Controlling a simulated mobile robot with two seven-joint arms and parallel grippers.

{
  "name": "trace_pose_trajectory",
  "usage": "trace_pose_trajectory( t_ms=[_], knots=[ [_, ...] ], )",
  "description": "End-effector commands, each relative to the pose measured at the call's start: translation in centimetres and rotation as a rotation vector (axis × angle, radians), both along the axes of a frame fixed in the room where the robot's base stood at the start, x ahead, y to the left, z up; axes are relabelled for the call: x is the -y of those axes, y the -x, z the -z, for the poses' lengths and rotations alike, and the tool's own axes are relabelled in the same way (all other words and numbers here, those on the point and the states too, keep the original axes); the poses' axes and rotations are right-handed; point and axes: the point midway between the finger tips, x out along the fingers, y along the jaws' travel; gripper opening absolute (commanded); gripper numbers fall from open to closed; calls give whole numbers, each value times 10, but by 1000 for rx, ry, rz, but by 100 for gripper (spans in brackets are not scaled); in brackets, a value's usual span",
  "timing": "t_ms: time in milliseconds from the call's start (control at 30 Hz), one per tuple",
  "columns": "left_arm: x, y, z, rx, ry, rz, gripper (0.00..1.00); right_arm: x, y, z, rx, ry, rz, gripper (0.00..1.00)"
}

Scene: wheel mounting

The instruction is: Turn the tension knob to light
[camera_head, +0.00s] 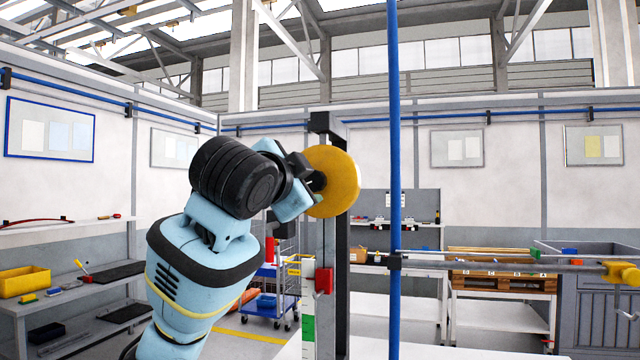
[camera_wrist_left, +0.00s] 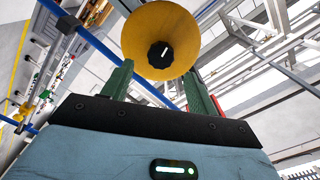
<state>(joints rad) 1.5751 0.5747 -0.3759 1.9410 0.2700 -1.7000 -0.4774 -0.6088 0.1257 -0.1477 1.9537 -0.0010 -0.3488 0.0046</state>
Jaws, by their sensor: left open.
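The tension knob is a small black knob with a white pointer line, in the middle of a yellow disc. In the left wrist view the knob (camera_wrist_left: 159,55) faces the camera, its line tilted slightly, and the disc (camera_wrist_left: 185,25) surrounds it. In the head view the disc (camera_head: 340,182) is by the top of a dark post, with the knob (camera_head: 318,181) on its left side, partly hidden. My left gripper (camera_head: 308,188) is close in front of the knob. Its green fingers (camera_wrist_left: 159,72) are open, and the knob appears between and beyond their tips. My right gripper is not in view.
A dark upright post (camera_head: 327,240) carries a red block (camera_head: 324,280) and a green-and-white strip (camera_head: 308,315). A blue vertical pole (camera_head: 393,150) stands right of the disc. Shelves with a yellow bin (camera_head: 24,283) are at left. A blue trolley (camera_head: 268,303) stands behind.

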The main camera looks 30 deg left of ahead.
Motion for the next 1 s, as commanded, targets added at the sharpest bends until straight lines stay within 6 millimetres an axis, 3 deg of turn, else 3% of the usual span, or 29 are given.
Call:
trace_pose_trajectory(
  t_ms=[233,700,1000],
  knots=[
    [-3,-10,0,-2,1,-1,59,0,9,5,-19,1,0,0],
    [-17,-69,0,-1,1,0,59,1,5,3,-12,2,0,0],
    [-19,-76,1,0,1,-1,59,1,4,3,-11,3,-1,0]
  ],
)
